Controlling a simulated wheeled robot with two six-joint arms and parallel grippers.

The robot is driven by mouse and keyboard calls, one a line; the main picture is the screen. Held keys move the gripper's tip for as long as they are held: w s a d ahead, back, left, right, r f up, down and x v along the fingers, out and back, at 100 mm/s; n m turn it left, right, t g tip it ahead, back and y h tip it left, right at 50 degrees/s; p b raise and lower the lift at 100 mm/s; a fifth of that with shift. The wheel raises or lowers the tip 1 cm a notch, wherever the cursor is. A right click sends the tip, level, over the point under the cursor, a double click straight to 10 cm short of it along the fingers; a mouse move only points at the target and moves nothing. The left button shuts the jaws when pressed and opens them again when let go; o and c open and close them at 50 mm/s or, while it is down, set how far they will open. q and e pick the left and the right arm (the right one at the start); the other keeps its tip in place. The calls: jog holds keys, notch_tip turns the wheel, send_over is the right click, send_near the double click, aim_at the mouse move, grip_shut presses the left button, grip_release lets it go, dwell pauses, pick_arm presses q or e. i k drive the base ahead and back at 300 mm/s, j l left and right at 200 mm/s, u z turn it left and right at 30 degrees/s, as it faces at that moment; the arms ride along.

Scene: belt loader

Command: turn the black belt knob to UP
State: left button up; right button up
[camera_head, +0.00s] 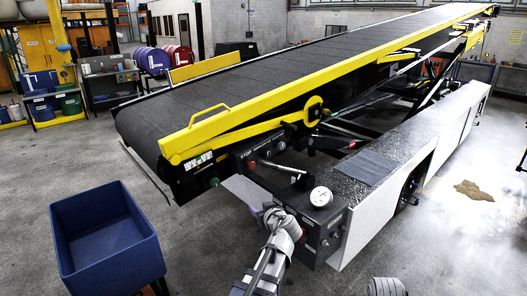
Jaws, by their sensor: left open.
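The belt loader has a dark control strip (265,153) under the front end of its belt, with a STOP label, a red button (252,165) and small dark round controls (281,145). A second control panel (326,238) is on the front of the chassis, below a round white gauge (321,196). The black belt knob is too small to single out, and its setting cannot be read. My left gripper (272,211) is open at the left edge of the chassis panel, low in front of the gauge. It hides part of that panel; contact cannot be told.
A blue bin (105,235) stands on the floor at lower left. The sloping black belt (200,105) with yellow rails (290,92) rises to the upper right. A brown spill (473,190) lies on the floor at right. Floor between bin and loader is clear.

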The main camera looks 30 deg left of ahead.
aim_at(266, 155)
jog(key=i+l+u, duration=0.3)
jog(key=i+l, duration=0.15)
jog(key=i, duration=0.15)
jog(key=i+l+u, duration=0.35)
jog(key=i+l, duration=0.25)
